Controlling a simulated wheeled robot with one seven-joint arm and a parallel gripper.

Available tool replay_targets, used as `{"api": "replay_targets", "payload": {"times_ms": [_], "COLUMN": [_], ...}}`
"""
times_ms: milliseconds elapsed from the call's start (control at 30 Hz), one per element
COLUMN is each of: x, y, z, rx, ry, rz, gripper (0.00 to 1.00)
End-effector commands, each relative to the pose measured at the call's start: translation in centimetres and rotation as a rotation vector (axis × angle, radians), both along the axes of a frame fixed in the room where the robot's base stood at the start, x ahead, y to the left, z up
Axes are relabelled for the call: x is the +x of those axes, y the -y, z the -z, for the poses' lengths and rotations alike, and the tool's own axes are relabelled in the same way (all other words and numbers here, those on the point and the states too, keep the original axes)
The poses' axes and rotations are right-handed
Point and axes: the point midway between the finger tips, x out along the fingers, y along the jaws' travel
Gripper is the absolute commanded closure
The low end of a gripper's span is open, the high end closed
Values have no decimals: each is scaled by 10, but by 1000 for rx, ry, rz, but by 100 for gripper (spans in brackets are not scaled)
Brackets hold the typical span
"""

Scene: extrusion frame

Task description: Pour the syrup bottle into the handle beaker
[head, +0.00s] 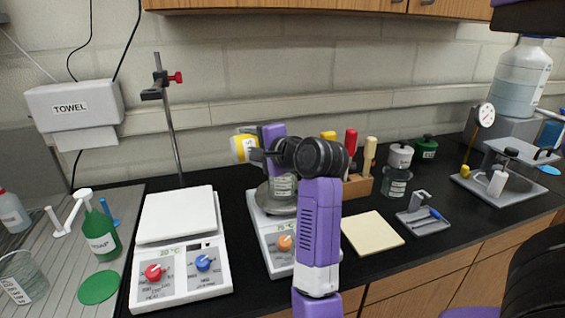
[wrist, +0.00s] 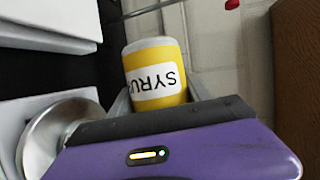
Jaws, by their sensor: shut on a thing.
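My gripper (head: 256,154) is shut on the yellow syrup bottle (head: 241,148), which has a white label. The bottle is held tipped to the left, above the round-plate hotplate. The wrist view shows the bottle (wrist: 158,75) between the fingers with "SYRU" upside down on its label; its mouth cannot be made out. A labelled glass beaker (head: 284,186) stands on the hotplate just below and right of the bottle, partly hidden by my arm. Its handle cannot be made out. Another glass beaker (head: 25,285), with an arched rim or handle, is at the far left.
A hotplate (head: 262,220) with a round plate (wrist: 38,150) is under my gripper. A square-topped stirrer (head: 177,215) and a rod stand (head: 170,120) are left of it. A green bottle (head: 101,235) stands farther left. A tool block (head: 358,186) and a beaker (head: 396,184) are right.

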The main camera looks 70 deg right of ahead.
Motion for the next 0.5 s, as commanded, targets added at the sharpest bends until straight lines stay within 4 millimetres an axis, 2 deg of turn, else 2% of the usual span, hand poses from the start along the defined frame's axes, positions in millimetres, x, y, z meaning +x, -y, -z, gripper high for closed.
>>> {"api": "replay_targets", "payload": {"times_ms": [233, 367, 433, 500], "x": [0, -1, -5, -5], "y": [0, 1, 4, 4], "z": [0, -26, -20, -11], "rx": [6, -93, -180, -208], "ry": [10, -101, -210, -246], "rz": [0, 1, 1, -1], "gripper": [91, 91, 91, 91]}}
